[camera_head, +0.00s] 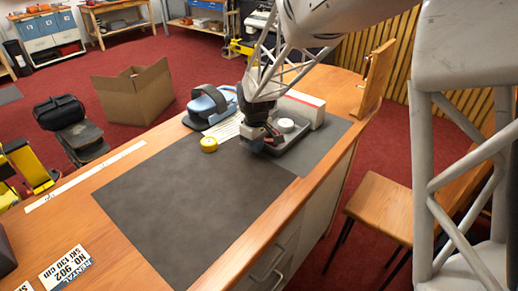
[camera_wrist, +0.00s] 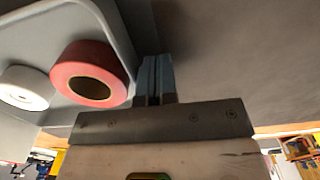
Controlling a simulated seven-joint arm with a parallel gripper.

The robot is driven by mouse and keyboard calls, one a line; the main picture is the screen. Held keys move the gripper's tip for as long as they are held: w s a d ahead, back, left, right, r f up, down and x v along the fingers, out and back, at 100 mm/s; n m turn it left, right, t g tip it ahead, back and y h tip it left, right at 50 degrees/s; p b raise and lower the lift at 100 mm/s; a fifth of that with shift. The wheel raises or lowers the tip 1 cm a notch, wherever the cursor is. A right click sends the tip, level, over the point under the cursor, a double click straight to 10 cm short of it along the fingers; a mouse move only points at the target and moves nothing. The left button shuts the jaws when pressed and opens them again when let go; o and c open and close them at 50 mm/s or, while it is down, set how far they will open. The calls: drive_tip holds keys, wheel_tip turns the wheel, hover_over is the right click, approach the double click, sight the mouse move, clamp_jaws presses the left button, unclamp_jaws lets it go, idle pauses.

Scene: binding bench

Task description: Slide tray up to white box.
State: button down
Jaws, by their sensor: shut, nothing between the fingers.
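The grey tray (camera_head: 293,139) lies on the dark mat near the bench's right edge. It holds a white roll (camera_head: 287,124) and a red roll, clearer in the wrist view (camera_wrist: 90,73). The white box (camera_head: 308,108) stands just behind the tray, to its upper right; I cannot tell whether they touch. My gripper (camera_head: 256,146) is shut and empty, low at the tray's near left end. In the wrist view its closed fingers (camera_wrist: 155,78) are outside the tray rim (camera_wrist: 128,35), very close to it; contact is unclear. My arm hides part of the tray and box.
A yellow tape roll (camera_head: 209,144) lies left of my gripper. A blue device (camera_head: 209,106) and a paper sheet lie behind it. The large dark mat (camera_head: 190,205) in front is clear. A wooden upright (camera_head: 376,80) stands at the bench's far right end.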

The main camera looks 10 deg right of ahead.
drive_tip(key=shift+s+a, duration=0.3)
drive_tip(key=shift+s, duration=0.05)
drive_tip(key=shift+r, duration=0.1)
idle(0.4)
wheel_tip(320, 180, up, 8)
idle(1.2)
idle(0.4)
drive_tip(key=s+d+r+m+t, duration=0.1)
drive_tip(key=s+d+r+m, duration=0.1)
drive_tip(key=s, duration=0.9)
drive_tip(key=s+d+r+m, duration=0.3)
drive_tip(key=s+d, duration=0.3)
drive_tip(key=s, duration=0.5)
drive_tip(key=s+d+r+m+t, duration=0.1)
drive_tip(key=s+d+m, duration=0.3)
drive_tip(key=s, duration=0.7)
drive_tip(key=shift+s+d+r+t, duration=0.2)
drive_tip(key=shift+r+t, duration=0.1)
drive_tip(key=shift+r, duration=0.4)
